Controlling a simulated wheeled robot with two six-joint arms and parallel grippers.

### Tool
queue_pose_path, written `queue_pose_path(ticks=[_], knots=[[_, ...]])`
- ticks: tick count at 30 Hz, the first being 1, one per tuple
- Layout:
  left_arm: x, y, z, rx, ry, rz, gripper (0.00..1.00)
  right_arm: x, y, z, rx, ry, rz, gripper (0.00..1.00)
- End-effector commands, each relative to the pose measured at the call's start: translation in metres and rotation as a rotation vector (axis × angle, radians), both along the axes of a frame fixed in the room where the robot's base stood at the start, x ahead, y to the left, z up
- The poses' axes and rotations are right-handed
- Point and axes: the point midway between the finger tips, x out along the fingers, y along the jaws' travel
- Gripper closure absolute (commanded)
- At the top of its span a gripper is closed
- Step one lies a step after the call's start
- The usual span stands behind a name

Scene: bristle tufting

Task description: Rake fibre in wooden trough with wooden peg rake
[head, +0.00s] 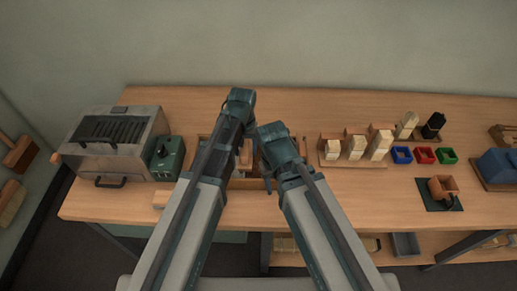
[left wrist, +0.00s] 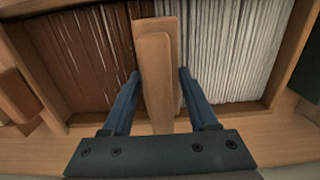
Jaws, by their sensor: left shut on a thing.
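The wooden trough (left wrist: 275,62) fills the top of the left wrist view, with dark brown fibre (left wrist: 75,60) on the left and white fibre (left wrist: 230,55) on the right. My left gripper (left wrist: 159,74) is shut on a light wooden piece, seemingly the peg rake (left wrist: 157,95), held over the line between the two fibres. Its pegs are hidden, so contact with the fibre cannot be told. In the head view my arms cover most of the trough (head: 250,184). My right gripper (head: 270,180) is beside it, its fingers largely hidden.
A grey machine (head: 118,140) with a green box (head: 166,158) stands left of the trough. Right are wooden stands with pale bristle blocks (head: 357,147), blue, red and green trays (head: 425,156), and a small brown pot (head: 443,187).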

Motion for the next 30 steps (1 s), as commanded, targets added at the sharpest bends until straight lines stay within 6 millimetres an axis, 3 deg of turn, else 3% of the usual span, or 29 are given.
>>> queue_pose_path(ticks=[16,21,30], knots=[[0.001,0.084,0.000,0.000,0.000,0.005,1.00,-0.002,-0.002,0.000,0.000,0.000,-0.002,0.50],[0.001,0.094,0.000,0.000,0.000,0.003,1.00,-0.002,-0.002,0.000,0.000,0.000,-0.002,0.50],[0.001,0.096,0.000,0.000,0.000,0.003,1.00,-0.002,-0.002,0.000,0.000,0.000,-0.002,0.50]])
